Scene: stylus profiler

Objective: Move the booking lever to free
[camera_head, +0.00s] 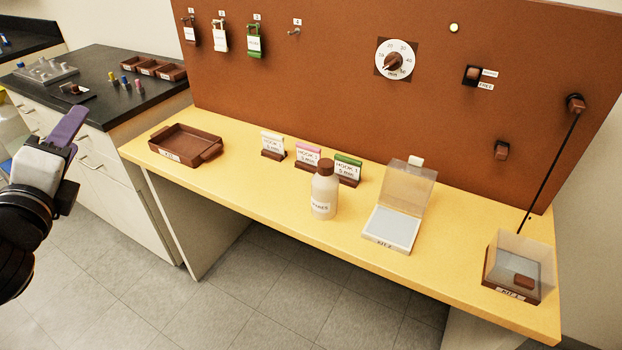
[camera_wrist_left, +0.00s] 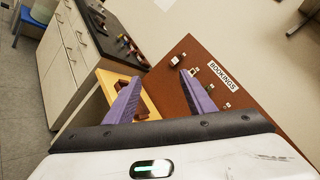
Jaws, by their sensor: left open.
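The booking lever (camera_head: 473,75) is a small dark brown switch on the upper right of the brown wall panel. Two small white labels sit at its right, the lower one reading FREE (camera_head: 486,86). I cannot tell clearly which label the lever points to. My left gripper (camera_head: 72,124) is at the far left in the head view, in front of the dark side bench and far from the lever. In the left wrist view its purple fingers (camera_wrist_left: 162,76) are apart with nothing held between them. My right gripper is not in view.
The brown panel (camera_head: 340,90) also carries a dial (camera_head: 394,60), hooks with tags and a rod at right. On the yellow table (camera_head: 250,205) stand a tray (camera_head: 186,146), sign holders, a bottle (camera_head: 324,192), an open clear-lidded box (camera_head: 396,220) and a clear bin (camera_head: 518,270).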

